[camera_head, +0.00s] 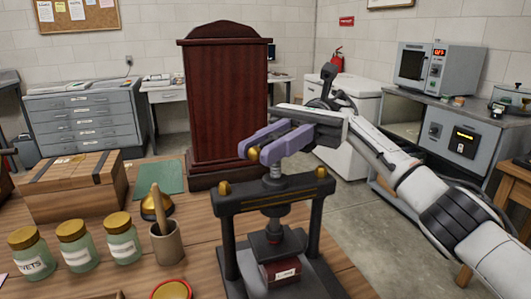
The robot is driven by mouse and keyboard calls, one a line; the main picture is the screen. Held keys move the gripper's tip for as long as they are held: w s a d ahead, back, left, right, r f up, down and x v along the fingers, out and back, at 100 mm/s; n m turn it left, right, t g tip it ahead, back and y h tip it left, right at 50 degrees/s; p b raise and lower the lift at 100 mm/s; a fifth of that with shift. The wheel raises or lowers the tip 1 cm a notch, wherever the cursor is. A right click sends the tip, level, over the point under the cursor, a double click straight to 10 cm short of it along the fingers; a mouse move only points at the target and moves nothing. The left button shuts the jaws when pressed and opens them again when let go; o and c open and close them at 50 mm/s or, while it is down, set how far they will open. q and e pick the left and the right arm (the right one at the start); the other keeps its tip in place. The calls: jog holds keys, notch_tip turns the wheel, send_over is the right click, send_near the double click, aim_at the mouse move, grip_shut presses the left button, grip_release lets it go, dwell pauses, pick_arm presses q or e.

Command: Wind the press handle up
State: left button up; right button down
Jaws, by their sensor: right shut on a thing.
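A black press (312,225) stands on the wooden table at the front centre, with a screw (274,172) rising through its crossbar. Its press handle (254,153) sits at the top of the screw; only a brass ball end shows clearly, and the gripper hides most of the rest. My right gripper (268,151), with purple fingers, reaches in from the right and is shut on the press handle. A dark red labelled object (282,273) lies under the press plate. My left gripper is not in view.
A tall dark red wooden cabinet (226,105) stands behind the press. Left of it are a wooden box (72,185), a green sheet (168,176), a brass bell (156,206), a mortar with pestle (166,242) and several jars (75,246). A red-rimmed dish (172,290) is in front.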

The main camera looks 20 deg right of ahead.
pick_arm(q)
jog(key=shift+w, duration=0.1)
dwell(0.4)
pick_arm(e)
jog(key=c, duration=1.7)
grip_release()
jog(key=shift+s, duration=0.1)
jog(key=shift+o, duration=0.2)
